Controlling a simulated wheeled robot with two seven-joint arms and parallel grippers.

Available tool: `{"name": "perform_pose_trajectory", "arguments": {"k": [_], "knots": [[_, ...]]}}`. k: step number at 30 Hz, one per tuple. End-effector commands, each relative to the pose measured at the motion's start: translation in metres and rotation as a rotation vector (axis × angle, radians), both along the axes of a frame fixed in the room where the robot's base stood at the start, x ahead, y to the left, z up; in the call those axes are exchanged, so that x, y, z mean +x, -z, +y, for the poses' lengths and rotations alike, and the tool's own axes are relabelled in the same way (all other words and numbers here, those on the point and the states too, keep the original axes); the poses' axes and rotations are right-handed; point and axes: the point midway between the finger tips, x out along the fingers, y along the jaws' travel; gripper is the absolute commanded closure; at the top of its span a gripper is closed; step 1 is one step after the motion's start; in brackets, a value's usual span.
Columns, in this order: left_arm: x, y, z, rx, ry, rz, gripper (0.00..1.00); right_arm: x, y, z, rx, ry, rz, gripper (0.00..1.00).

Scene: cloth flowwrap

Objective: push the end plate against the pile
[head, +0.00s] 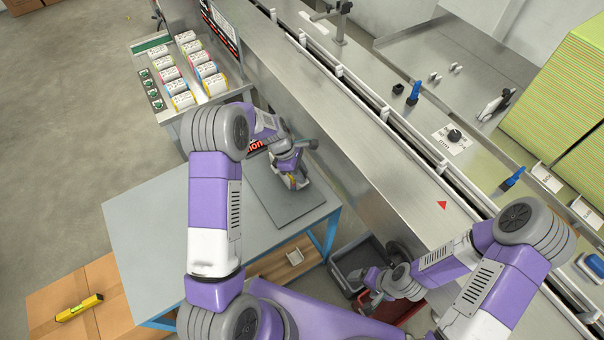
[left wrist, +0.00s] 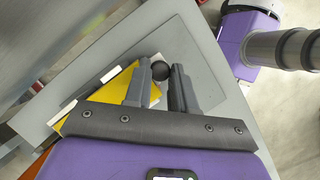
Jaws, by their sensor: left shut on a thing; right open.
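My left gripper (head: 293,181) is low over the grey mat (head: 262,199) on the worktable. In the left wrist view its fingers (left wrist: 161,72) are shut on a small dark round knob (left wrist: 159,71). Beside the knob lies a yellow piece (left wrist: 103,97) with a white edge, partly behind the gripper. I cannot tell whether this is the pile. The end plate is not clearly visible; I cannot tell whether the knob belongs to it or whether it touches the pile. My right gripper (head: 374,290) is open and empty, low by the crates on the right.
A long metal conveyor (head: 345,150) runs along the table's right side. A rack of several printed packs (head: 190,75) stands at the back left. A dark grey crate (head: 347,262) and a red crate (head: 411,311) are below. The table's left part (head: 150,235) is clear.

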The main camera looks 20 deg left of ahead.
Motion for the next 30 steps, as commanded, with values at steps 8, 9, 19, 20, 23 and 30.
{"name": "perform_pose_trajectory", "arguments": {"k": [8,9,19,20,23,30], "knots": [[0.000,0.000,0.000,0.001,-0.001,-0.002,0.50,0.000,0.000,0.000,0.000,0.000,0.000,0.16],[0.000,0.000,0.000,0.001,-0.001,-0.002,0.50,0.000,0.000,0.000,0.000,0.000,0.000,0.16],[0.000,-0.017,0.007,0.003,-0.001,-0.005,0.50,0.000,-0.003,0.000,0.000,0.000,0.000,0.16],[0.000,-0.022,0.009,0.002,-0.001,-0.005,0.50,0.000,-0.003,0.000,0.000,0.000,0.000,0.16],[-0.001,-0.039,0.015,0.002,0.000,-0.005,0.50,0.000,-0.006,0.000,0.000,0.000,0.000,0.16],[-0.003,-0.066,0.027,0.000,-0.001,-0.003,0.50,0.000,-0.009,0.000,0.000,0.000,0.000,0.16]]}}
